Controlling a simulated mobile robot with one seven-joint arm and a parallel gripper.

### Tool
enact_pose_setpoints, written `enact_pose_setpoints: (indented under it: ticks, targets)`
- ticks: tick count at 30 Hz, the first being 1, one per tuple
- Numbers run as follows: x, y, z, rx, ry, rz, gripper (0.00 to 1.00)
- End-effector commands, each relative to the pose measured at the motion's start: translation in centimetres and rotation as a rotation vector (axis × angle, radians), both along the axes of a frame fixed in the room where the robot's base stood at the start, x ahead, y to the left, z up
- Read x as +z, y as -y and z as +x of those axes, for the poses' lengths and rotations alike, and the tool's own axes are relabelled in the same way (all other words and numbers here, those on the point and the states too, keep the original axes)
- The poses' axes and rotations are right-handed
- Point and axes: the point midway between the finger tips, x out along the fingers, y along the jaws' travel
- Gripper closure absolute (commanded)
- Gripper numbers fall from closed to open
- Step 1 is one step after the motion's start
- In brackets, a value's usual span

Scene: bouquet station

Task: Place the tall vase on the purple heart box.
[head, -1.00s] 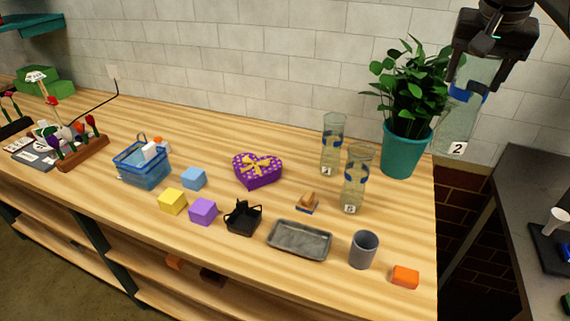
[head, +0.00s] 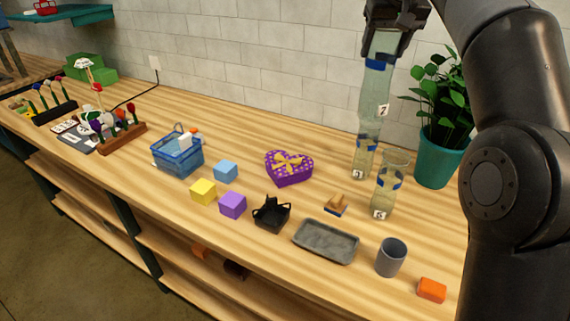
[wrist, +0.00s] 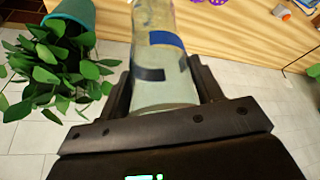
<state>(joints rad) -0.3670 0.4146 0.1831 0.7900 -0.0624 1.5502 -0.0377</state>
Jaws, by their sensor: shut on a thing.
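My gripper (head: 392,28) is shut on the tall clear vase (head: 376,92), which has a blue band and a label "2". The vase hangs roughly upright above the table, in front of the wall. In the wrist view the vase (wrist: 155,70) sits between the two fingers. The purple heart box (head: 289,178), with white dots and a yellow bow, lies on the table to the lower left of the held vase. Nothing rests on it. The held vase's lower end overlaps another glass vase behind or below it, so its exact bottom is hard to see.
Two glass vases (head: 362,164) (head: 385,196) stand right of the box, near the potted plant (head: 437,162). A black basket (head: 271,215), grey tray (head: 325,243), grey cup (head: 391,258), blue basket (head: 178,156) and coloured blocks (head: 232,204) stand around. The table behind the box is clear.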

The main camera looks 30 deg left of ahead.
Motion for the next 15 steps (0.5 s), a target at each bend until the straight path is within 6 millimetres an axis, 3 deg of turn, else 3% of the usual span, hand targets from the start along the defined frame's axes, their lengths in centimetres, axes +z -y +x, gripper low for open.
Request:
enact_pose_setpoints:
  ticks: [6,15]
  targets:
    - [-0.5,-4.0,0.0,0.100,0.001,0.002,1.00]
    - [-1.2,-7.8,-0.2,0.199,0.002,0.003,1.00]
